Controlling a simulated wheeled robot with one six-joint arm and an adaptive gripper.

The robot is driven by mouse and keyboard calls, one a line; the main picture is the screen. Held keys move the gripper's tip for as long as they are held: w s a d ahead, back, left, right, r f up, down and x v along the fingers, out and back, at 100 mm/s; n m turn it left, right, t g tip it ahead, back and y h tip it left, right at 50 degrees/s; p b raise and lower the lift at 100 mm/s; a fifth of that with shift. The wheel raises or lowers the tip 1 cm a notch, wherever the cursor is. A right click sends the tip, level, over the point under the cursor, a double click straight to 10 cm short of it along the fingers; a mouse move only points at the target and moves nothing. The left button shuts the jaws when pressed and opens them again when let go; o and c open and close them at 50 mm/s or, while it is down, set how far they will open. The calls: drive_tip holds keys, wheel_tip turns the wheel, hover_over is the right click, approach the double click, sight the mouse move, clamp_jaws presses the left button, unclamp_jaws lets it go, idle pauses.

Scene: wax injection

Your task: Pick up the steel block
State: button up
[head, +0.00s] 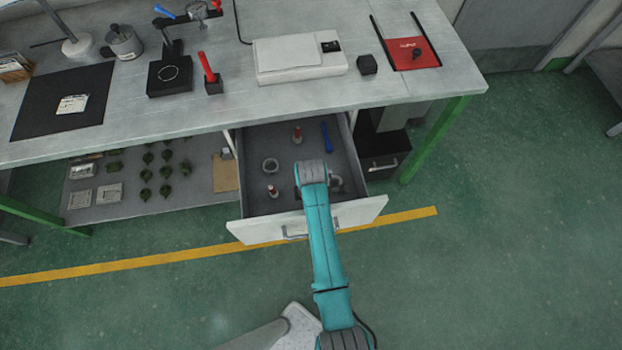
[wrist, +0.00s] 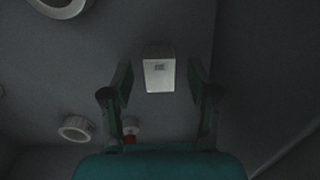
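The steel block (wrist: 158,75) shows in the wrist view as a small, bright, pale rectangular block on the dark grey drawer floor. My gripper (wrist: 160,88) is open, with one finger to the left of the block and one to the right. There are visible gaps on both sides, and neither finger appears to touch it. I cannot tell the exact height of the fingertips above the floor. In the head view my arm reaches into the open drawer (head: 358,212) and hides the block and most of the gripper.
In the drawer are a grey ring (head: 270,165), two red-and-white items (head: 297,134) (head: 272,191) and a blue tool (head: 326,136). The wrist view shows a ring (wrist: 76,128) at lower left and the drawer's side wall (wrist: 262,85) on the right. The workbench (head: 225,112) overhangs the drawer's back.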

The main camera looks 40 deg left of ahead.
clamp_jaws()
drive_tip(key=shift+r, duration=0.1)
